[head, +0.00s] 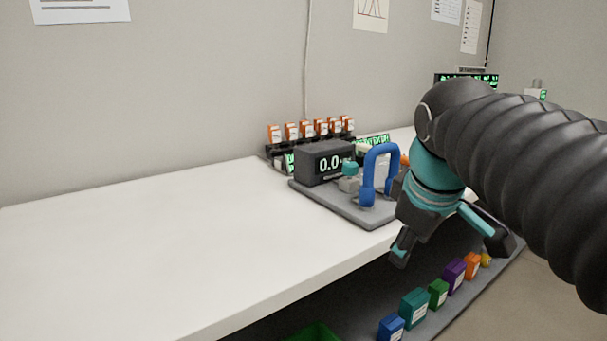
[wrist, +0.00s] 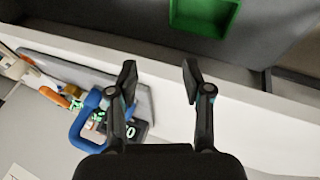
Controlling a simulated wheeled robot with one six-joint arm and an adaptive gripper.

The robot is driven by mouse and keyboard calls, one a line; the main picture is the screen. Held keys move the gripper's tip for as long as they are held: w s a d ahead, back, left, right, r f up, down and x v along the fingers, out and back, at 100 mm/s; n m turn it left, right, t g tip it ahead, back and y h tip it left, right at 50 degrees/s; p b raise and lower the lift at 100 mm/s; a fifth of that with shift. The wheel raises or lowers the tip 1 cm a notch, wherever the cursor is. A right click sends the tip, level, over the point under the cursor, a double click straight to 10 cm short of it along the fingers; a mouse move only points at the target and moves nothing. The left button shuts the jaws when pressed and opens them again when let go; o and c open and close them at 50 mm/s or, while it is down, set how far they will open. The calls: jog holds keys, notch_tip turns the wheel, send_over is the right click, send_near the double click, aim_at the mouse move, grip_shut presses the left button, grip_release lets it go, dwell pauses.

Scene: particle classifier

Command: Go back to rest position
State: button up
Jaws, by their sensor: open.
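My gripper (head: 447,247) is in front of the white bench's front edge, at the right of the head view. Its two fingers are spread apart with nothing between them. In the wrist view my gripper (wrist: 159,80) also shows open and empty, with the bench's edge strip behind the fingers. My dark ribbed arm reaches in from the right of the head view and hides part of the bench. The blue handle (head: 368,176) on the grey device base stands just left of my gripper in the head view, and the gripper holds none of it.
The white bench (head: 120,255) is clear on the left. A dark display box (head: 318,163) reading 0.0 stands on the grey base, with orange-capped items (head: 306,130) behind. Several coloured boxes (head: 412,306) line a lower shelf. A green bin (wrist: 205,15) lies beyond the bench edge.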

jog(key=s+f+m, duration=0.4)
jog(key=s+f, duration=0.1)
jog(key=f, duration=0.3)
jog(key=s+f+m, duration=0.4)
jog(key=s+f, duration=0.1)
jog(key=f, duration=0.4)
jog(key=shift+s+f+y, duration=0.25)
jog(key=shift+s+y, duration=0.05)
jog(key=shift+y, duration=0.1)
jog(key=shift+a, duration=0.1)
